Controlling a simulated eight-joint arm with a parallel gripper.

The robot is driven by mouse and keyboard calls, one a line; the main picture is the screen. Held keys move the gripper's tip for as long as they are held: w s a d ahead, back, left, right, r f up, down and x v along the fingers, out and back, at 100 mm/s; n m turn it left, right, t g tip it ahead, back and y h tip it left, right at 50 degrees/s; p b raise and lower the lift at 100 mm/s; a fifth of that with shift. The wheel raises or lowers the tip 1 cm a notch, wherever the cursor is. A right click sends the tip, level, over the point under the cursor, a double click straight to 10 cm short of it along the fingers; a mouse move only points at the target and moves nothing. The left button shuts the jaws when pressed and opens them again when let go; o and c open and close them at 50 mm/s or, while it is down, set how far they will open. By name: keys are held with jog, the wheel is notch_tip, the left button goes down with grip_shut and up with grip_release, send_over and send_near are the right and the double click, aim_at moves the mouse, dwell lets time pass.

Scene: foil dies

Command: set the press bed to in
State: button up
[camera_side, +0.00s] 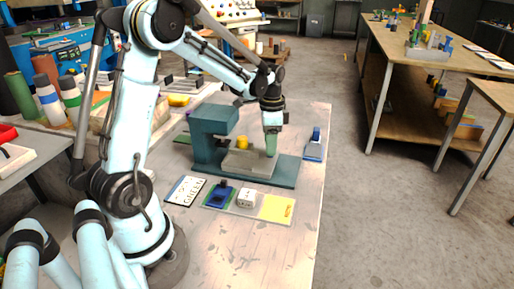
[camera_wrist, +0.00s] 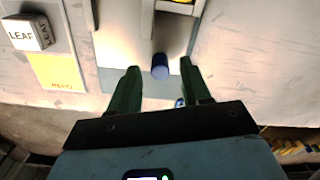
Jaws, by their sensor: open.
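My gripper (camera_side: 271,152) is over the bed's right end. In the wrist view, my gripper (camera_wrist: 160,70) is open, its green fingers apart on either side of the knob. I cannot tell whether either touches it.
A blue die (camera_side: 220,195), a white block marked LEAF (camera_side: 246,198) and a yellow sheet (camera_side: 277,208) lie in front of the press. A lettered card (camera_side: 185,190) is at their left. A blue tool (camera_side: 314,147) stands right of the base. The table front is clear.

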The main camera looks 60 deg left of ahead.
notch_tip(320, 180, up, 11)
jog(key=shift+f, duration=0.15)
dwell(0.5)
notch_tip(320, 180, down, 13)
jog(key=n, duration=1.4)
jog(key=shift+w+a+r, duration=0.1)
jog(key=shift+w+r, duration=0.05)
jog(key=shift+r, duration=0.05)
jog(key=shift+c, duration=0.5)
grip_shut()
